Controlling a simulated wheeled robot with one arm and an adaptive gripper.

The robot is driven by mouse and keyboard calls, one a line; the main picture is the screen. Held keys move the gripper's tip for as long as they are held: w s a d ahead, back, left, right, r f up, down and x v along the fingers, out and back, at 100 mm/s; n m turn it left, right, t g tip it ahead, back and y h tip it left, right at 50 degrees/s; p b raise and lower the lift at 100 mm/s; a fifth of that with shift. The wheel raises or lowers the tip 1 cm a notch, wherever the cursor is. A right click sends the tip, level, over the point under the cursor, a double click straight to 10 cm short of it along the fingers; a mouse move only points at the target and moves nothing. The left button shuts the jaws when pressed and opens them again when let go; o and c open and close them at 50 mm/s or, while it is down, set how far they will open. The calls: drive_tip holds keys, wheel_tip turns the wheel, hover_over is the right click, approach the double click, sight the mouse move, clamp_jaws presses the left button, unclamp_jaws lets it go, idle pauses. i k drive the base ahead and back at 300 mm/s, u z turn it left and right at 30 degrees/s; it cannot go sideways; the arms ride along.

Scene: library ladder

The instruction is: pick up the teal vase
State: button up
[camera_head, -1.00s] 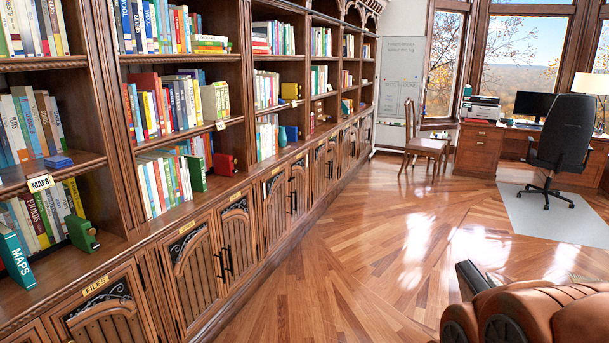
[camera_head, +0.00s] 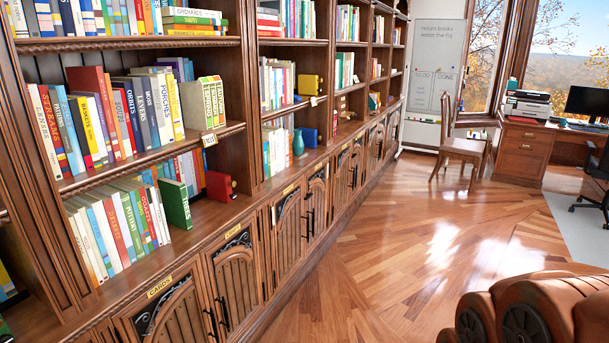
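The teal vase (camera_head: 298,143) stands upright on the lowest open shelf of the third visible bookcase bay, near the shelf's front edge. It is small in the view. A row of books (camera_head: 277,150) is just left of it, and a blue object (camera_head: 310,137) is just behind it to the right. My gripper is not in view, so its state and its distance from the vase do not show.
The long bookcase (camera_head: 262,205) runs along the left with cabinet doors below. The wooden floor (camera_head: 375,215) beside it is clear. A wooden chair (camera_head: 462,150) and a desk (camera_head: 525,152) stand at the back.

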sight(298, 143)
drive_tip(key=i, duration=2.75)
drive_tip(key=u, duration=0.4)
